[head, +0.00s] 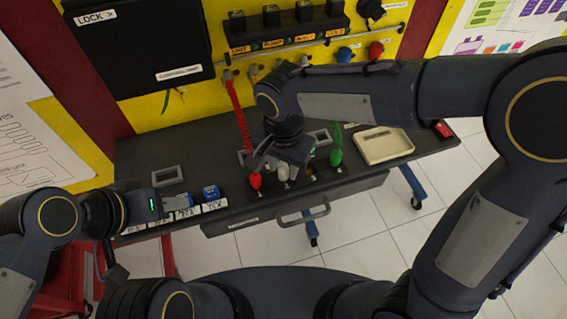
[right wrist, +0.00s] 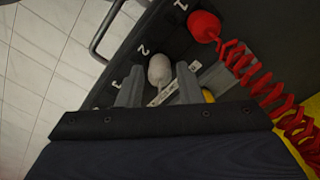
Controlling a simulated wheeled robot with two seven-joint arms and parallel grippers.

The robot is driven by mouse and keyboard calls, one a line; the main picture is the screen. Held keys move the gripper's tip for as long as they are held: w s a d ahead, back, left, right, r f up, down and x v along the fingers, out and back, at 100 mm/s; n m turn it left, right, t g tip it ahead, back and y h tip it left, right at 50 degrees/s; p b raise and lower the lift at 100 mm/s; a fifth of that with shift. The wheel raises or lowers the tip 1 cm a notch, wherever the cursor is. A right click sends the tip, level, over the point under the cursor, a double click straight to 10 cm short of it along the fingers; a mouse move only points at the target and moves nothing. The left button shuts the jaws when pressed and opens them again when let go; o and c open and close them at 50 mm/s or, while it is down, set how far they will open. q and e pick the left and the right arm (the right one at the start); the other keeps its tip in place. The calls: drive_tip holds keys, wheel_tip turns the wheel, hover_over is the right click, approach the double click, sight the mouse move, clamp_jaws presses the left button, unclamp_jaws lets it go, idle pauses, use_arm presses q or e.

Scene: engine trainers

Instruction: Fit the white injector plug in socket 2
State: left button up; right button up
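The white injector plug (head: 284,173) stands in the front row of the dark bench, to the right of the red plug (head: 255,181). In the right wrist view the white plug (right wrist: 159,70) is in line with the number 2 (right wrist: 143,48). My right gripper (right wrist: 160,92) reaches down at it, with one finger on each side and a visible gap around the plug. The fingers look apart, not clamped. The plug's lower end and socket 2 are hidden.
A green plug (head: 336,158) on a coiled cable stands to the right. A beige tray (head: 384,147) is on the bench's right side. Blue blocks (head: 211,192) and white labels are at the left front. A red coiled cable (right wrist: 265,85) runs close beside my right gripper.

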drive_tip(key=shift+r+p, duration=1.65)
drive_tip(key=shift+r, duration=0.75)
drive_tip(key=shift+r+p, duration=0.65)
drive_tip(key=shift+r, duration=0.15)
drive_tip(key=shift+f, duration=0.1)
drive_tip(key=o, duration=0.6)
wheel_tip(320, 180, up, 8)
drive_tip(key=shift+f, duration=0.1)
